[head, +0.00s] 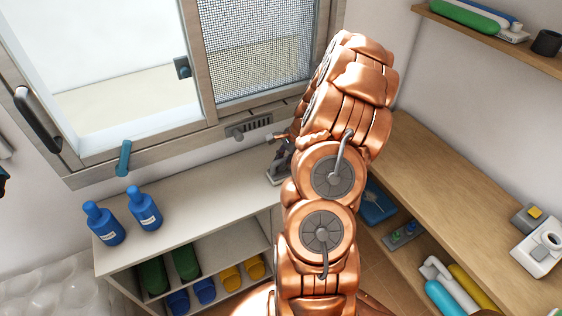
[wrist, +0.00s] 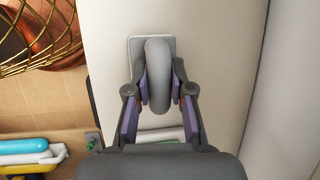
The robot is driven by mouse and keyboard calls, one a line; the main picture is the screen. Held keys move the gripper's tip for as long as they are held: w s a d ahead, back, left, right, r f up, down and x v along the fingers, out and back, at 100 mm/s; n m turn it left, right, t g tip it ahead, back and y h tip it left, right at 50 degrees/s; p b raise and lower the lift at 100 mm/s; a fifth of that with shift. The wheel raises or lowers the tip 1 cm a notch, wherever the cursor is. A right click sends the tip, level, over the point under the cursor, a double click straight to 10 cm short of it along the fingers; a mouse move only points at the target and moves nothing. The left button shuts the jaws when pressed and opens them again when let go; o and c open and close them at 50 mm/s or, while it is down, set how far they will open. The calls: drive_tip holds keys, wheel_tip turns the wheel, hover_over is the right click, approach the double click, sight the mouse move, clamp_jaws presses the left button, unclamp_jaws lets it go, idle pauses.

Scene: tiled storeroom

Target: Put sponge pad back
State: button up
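A grey arched handle on a thin, pale rectangular pad (wrist: 137,47) is in the middle of the wrist view; I take it to be the sponge pad, though its underside is hidden. My gripper (wrist: 161,80) has a finger on each side of the handle, and both finger pads appear to touch it. In the head view my gripper (head: 281,158) is low at the back of the white counter, largely hidden by my copper arm. The pad lies over the white surface; I cannot tell whether it touches it.
The white counter (head: 190,215) bears two blue bottles (head: 120,218) at its left. Green, blue and yellow items fill the shelves below. A window (head: 120,70) stands behind. The wooden counter (head: 470,190) on the right bears a white device (head: 540,247). A wire basket (wrist: 40,35) shows upper left.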

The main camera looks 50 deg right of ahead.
drive_tip(key=o, duration=0.4)
drive_tip(key=b+v, duration=0.4)
drive_tip(key=v, duration=0.8)
drive_tip(key=s+a+r+n+g, duration=0.1)
drive_tip(key=a+r+n, duration=0.15)
drive_tip(key=a, duration=0.55)
drive_tip(key=a+r+n+g, duration=0.1)
drive_tip(key=a+n, duration=0.3)
drive_tip(key=a, duration=0.4)
drive_tip(key=s+a+r+n+g, duration=0.15)
drive_tip(key=a+n, duration=0.25)
drive_tip(key=a, duration=0.4)
drive_tip(key=s+a+n+h, duration=0.1)
drive_tip(key=s+a+n, duration=0.2)
drive_tip(key=s, duration=0.3)
drive_tip(key=s+a+n+g+h, duration=0.1)
drive_tip(key=s+a+n, duration=0.3)
drive_tip(key=s+a, duration=0.1)
drive_tip(key=s+a+n+h, duration=0.1)
drive_tip(key=s+a+n, duration=0.3)
drive_tip(key=s, duration=0.3)
drive_tip(key=shift+a+f+g+h, duration=0.15)
drive_tip(key=shift+a+g+h, duration=0.05)
drive_tip(key=shift+g+h, duration=0.1)
